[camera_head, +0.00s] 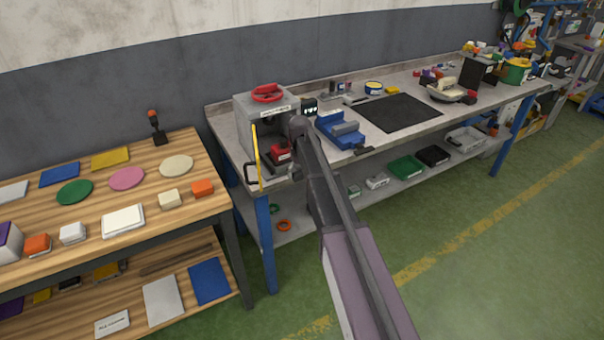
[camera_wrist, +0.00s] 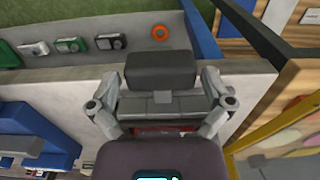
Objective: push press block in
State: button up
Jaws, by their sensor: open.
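The grey press (camera_head: 250,108) stands at the near left end of the workbench, with a red handle (camera_head: 267,93) on top. A red part (camera_head: 280,152) shows in its opening. In the wrist view a dark grey block (camera_wrist: 162,68) lies between the fingers, near the bench's front edge; it seems to be the press block. A red strip (camera_wrist: 155,130) shows behind it. My gripper (camera_wrist: 157,85) is open, one finger on each side of the block. I cannot tell whether the fingers touch it. In the head view my arm hides much of the gripper.
A yellow bar (camera_head: 257,155) stands at the press's left front. A blue vise (camera_head: 340,128) is to the right, beside a black mat (camera_head: 400,112). A wooden table (camera_head: 150,215) with several small items stands to the left. The floor in front is clear.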

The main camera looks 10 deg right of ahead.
aim_at(284, 148)
jog(key=c, duration=1)
jog(key=w+a, duration=0.1)
jog(key=w, duration=0.3)
jog(key=w+a, duration=0.1)
jog(key=w, duration=0.3)
jog(key=w+a, duration=0.2)
jog(key=w, duration=0.2)
jog(key=shift+w, duration=0.1)
jog(key=shift+c, duration=0.3)
jog(key=o, duration=1.1)
jog(key=shift+c, duration=0.2)
jog(key=shift+s+r+p, duration=0.5)
jog(key=s+d+m, duration=0.1)
jog(key=s+d, duration=0.1)
jog(key=s, duration=1.8)
jog(key=s+d+f+m+b, duration=0.1)
jog(key=s+d+m, duration=0.1)
jog(key=s, duration=1.8)
jog(key=shift+s+d+m, duration=0.25)
jog(key=shift+m, duration=0.05)
